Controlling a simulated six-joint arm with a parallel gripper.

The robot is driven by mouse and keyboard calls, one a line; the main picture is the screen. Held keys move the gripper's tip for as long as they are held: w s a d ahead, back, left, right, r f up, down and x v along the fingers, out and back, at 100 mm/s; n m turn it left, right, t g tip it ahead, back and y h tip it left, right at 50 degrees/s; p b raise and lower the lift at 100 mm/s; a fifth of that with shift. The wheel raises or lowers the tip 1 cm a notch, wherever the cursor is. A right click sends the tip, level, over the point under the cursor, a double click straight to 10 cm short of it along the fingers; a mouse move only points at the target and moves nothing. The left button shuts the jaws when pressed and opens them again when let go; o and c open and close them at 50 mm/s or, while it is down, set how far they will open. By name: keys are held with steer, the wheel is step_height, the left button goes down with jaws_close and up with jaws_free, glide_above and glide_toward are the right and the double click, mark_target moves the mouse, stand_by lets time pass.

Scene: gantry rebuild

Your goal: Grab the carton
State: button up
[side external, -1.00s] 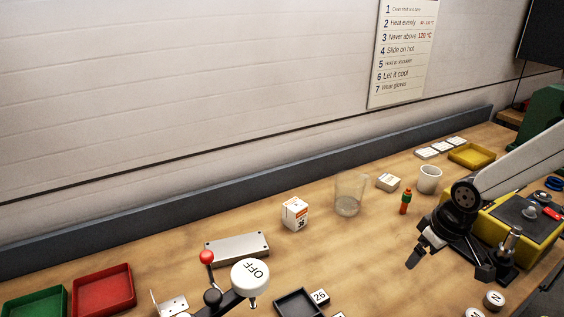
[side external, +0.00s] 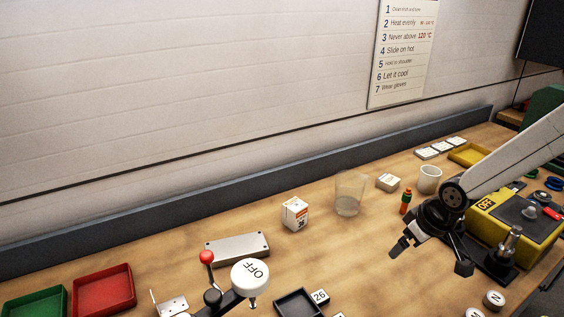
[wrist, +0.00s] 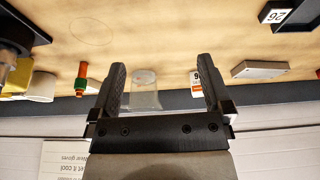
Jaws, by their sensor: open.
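The carton (side external: 295,214) is a small white box with orange-red print and a dark number. It stands upright on the bench, left of a clear glass beaker (side external: 349,194). In the wrist view the carton (wrist: 196,84) shows upside down, partly hidden behind the right-hand finger. My gripper (side external: 430,258) is open and empty above the bench, to the right of the carton and well apart from it. In the wrist view, the beaker (wrist: 144,91) shows beyond the space between my fingertips (wrist: 162,72).
A grey metal box (side external: 237,248) lies left of the carton. A yellow machine (side external: 515,220) is at right. The bench before the carton is mostly clear.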

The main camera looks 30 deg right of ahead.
steer(key=w+a+f+n+t, duration=0.1)
steer(key=w+t, duration=0.1)
steer(key=w, duration=0.4)
steer(key=w+a+f+t, duration=0.1)
steer(key=w+a+t, duration=0.15)
steer(key=w, duration=0.35)
steer(key=n+t+y, duration=0.1)
steer(key=t+y, duration=0.2)
steer(key=t, duration=0.2)
glide_toward(297, 205)
steer(key=shift+w+a+f, duration=0.15)
steer(key=shift+w, duration=0.3)
steer(key=shift+g+x, duration=0.25)
steer(key=shift+x, duration=1.05)
steer(key=shift+x, duration=2.6)
steer(key=shift+c, duration=0.2)
